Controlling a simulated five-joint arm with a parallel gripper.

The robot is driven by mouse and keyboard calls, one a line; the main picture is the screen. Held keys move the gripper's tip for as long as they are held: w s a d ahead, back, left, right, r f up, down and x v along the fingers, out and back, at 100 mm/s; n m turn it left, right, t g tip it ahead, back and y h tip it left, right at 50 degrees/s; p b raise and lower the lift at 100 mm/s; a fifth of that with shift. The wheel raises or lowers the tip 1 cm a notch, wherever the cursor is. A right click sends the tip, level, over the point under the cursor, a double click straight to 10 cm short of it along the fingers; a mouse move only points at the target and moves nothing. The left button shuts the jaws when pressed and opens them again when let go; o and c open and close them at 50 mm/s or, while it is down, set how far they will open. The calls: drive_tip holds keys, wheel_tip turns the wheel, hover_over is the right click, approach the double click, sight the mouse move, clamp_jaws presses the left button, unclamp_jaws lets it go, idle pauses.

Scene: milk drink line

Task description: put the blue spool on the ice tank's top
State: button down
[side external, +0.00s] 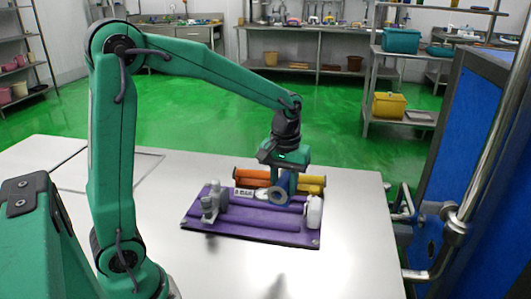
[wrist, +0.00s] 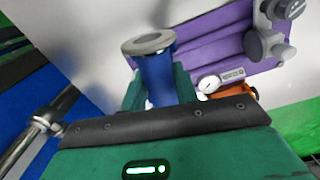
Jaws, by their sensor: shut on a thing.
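The blue spool (side external: 289,184) has a grey ring-shaped end and is held in my gripper (side external: 286,172), over the purple panel (side external: 262,223). In the wrist view the spool (wrist: 158,80) stands between the two teal fingers of my gripper (wrist: 157,88), with its grey flange toward the top of the picture. The fingers are shut on its blue body. In the side view I cannot tell whether the spool touches the panel behind or below it. I cannot tell for sure which thing is the ice tank.
Blue equipment with metal pipes (side external: 447,235) stands at the right, past the table edge. The table (side external: 350,225) is clear around the panel.

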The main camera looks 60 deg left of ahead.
drive_tip(key=m, duration=0.2)
drive_tip(key=w+d+r+m, duration=0.1)
drive_tip(key=m, duration=0.1)
drive_tip(key=w+r+m, duration=0.1)
drive_tip(key=m, duration=0.2)
drive_tip(key=shift+w+d+r, duration=0.1)
drive_tip(key=shift+d+r, duration=0.05)
drive_tip(key=shift+d, duration=0.2)
drive_tip(key=shift+d, duration=0.1)
drive_tip(key=s+d+f+n, duration=0.3)
drive_tip(key=s+d+n, duration=0.1)
drive_tip(key=s, duration=0.4)
drive_tip(key=s+d+f+n, duration=0.3)
drive_tip(key=s+d+n, duration=0.2)
drive_tip(key=s+d, duration=0.2)
drive_tip(key=shift+s+f, duration=0.35)
drive_tip(key=shift+s, duration=0.05)
drive_tip(key=w+a+f, duration=0.2)
drive_tip(key=a, duration=0.1)
drive_tip(key=w+a+f, duration=0.2)
drive_tip(key=a, duration=0.1)
drive_tip(key=w+a+f, duration=0.2)
drive_tip(key=a+f, duration=0.1)
drive_tip(key=shift+w+a, duration=0.25)
drive_tip(key=shift+a, duration=0.15)
